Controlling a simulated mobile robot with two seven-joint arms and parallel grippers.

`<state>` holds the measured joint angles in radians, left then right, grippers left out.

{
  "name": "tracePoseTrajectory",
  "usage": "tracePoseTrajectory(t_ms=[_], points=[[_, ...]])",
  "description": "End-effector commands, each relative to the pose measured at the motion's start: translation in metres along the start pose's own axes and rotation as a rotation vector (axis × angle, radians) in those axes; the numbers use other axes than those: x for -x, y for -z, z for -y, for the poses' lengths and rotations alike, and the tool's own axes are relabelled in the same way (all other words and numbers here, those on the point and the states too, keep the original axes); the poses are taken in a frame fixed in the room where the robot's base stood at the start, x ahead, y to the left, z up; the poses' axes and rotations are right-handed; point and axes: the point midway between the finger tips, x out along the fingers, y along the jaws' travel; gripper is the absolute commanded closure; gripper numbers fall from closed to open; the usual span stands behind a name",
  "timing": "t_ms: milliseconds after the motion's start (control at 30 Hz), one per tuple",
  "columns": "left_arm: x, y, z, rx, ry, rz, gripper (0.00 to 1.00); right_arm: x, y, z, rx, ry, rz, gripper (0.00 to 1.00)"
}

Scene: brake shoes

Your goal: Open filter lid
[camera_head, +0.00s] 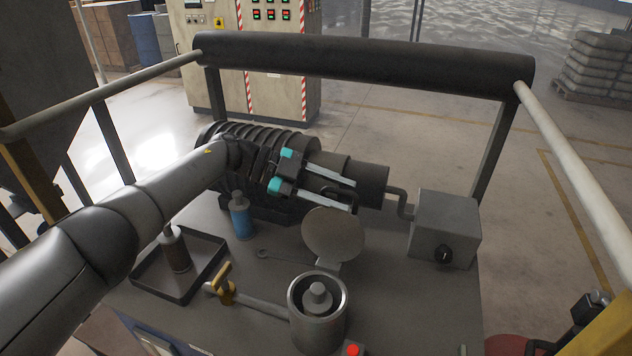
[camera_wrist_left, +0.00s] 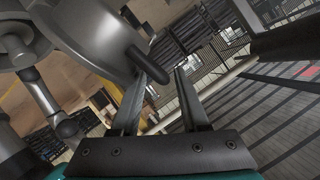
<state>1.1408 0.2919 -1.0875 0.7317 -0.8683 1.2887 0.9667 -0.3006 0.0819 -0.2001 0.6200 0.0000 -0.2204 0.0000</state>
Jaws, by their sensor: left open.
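The filter housing (camera_head: 304,329) is a grey metal cylinder at the front of the bench, its top uncovered, with a round core (camera_head: 317,296) inside. Its round grey lid (camera_head: 335,236) stands tilted up behind it on a hinge bracket. My left gripper (camera_head: 354,193), with teal parts, is open just above and behind the lid, its fingers pointing right. In the left wrist view, a dark rod-like handle (camera_wrist_left: 148,64) on a grey body reaches the space between my left fingertips (camera_wrist_left: 157,82). I cannot tell whether they touch it. My right gripper is not in view.
A ribbed dark motor (camera_head: 262,140) lies behind the gripper. A blue bottle (camera_head: 241,218), a tray (camera_head: 194,291) with a brown bottle, and a yellow-handled valve (camera_head: 225,285) are left of the housing. A grey box (camera_head: 446,229) stands right. A padded rail (camera_head: 360,62) crosses behind.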

Motion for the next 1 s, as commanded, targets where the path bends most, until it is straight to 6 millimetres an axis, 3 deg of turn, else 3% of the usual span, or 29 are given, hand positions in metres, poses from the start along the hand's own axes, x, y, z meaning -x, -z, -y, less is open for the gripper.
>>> tracePoseTrajectory(t_ms=[167,600,800,1000], points=[[0.029,-0.001,0.0,-0.001,0.003,0.003,0.55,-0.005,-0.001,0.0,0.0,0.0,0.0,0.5],[0.128,-0.001,0.0,-0.001,0.004,0.001,0.55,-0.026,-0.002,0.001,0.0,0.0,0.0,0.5],[0.144,0.0,0.0,-0.001,0.002,-0.001,0.55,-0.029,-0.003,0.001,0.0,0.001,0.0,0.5],[0.148,0.001,0.0,-0.001,0.001,-0.002,0.55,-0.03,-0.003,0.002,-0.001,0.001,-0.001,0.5]])
